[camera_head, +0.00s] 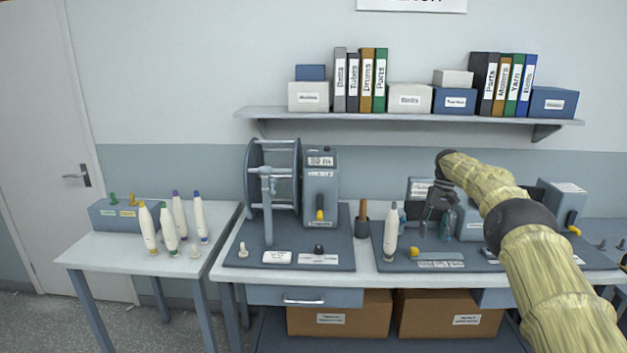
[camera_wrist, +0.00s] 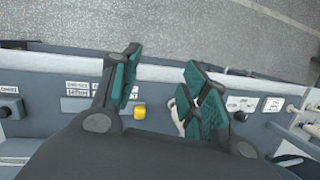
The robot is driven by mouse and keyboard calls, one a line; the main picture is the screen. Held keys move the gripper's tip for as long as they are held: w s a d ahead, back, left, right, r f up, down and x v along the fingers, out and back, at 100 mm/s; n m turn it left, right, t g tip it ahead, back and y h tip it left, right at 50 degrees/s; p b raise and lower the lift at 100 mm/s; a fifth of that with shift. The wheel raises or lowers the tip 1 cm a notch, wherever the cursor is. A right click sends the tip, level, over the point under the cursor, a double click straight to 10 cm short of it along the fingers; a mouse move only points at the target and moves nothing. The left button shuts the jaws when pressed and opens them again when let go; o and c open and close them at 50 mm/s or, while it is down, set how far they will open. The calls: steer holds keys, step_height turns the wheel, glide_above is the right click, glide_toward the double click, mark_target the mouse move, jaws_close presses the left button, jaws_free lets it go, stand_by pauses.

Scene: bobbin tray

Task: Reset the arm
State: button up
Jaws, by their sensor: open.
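My gripper (camera_head: 436,212) hangs from my arm over the right part of the workbench (camera_head: 215,268), pointing down. In the wrist view its two teal-padded fingers (camera_wrist: 160,85) are spread apart. No held object shows between them. A yellow knob (camera_wrist: 139,112) shows below and between the fingers in the wrist view, with a pale object partly hidden behind the right finger.
A winder with a large wheel (camera_head: 271,180) and a grey control box (camera_head: 320,190) stand mid-bench. Several bobbins (camera_head: 180,218) stand on the left table (camera_head: 90,250). A shelf (camera_head: 410,116) with binders and boxes spans the wall above. My arm hides part of the bench's right side.

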steer(key=s+a+f+b, duration=0.15)
steer(key=a+f, duration=0.25)
steer(key=f, duration=0.4)
steer(key=s+a+f+n+p, duration=0.1)
steer(key=s+a+f, duration=0.2)
steer(key=f, duration=0.5)
steer(key=s+a+f+b, duration=0.1)
steer(key=s+a+f, duration=0.25)
steer(key=f, duration=0.45)
steer(key=s+a+f+t+b, duration=0.1)
steer(key=s+a+f, duration=0.3)
steer(key=s+f, duration=0.7)
steer(key=s+a+f+b, duration=0.1)
steer(key=s+a+f, duration=0.3)
steer(key=s+f, duration=0.65)
steer(key=s+f+t+h+b, duration=0.1)
steer(key=s+f, duration=0.1)
steer(key=s, duration=0.9)
steer(key=s+f, duration=0.3)
steer(key=s, duration=0.7)
steer(key=s+d+r, duration=0.1)
steer(key=s+r, duration=0.2)
steer(key=s, duration=0.8)
steer(key=s+d+r+h+b, duration=0.1)
steer(key=s+r, duration=0.3)
steer(key=s, duration=0.6)
steer(key=shift+s+d+t, duration=0.25)
steer(key=shift+s+t, duration=0.1)
steer(key=shift+t, duration=0.05)
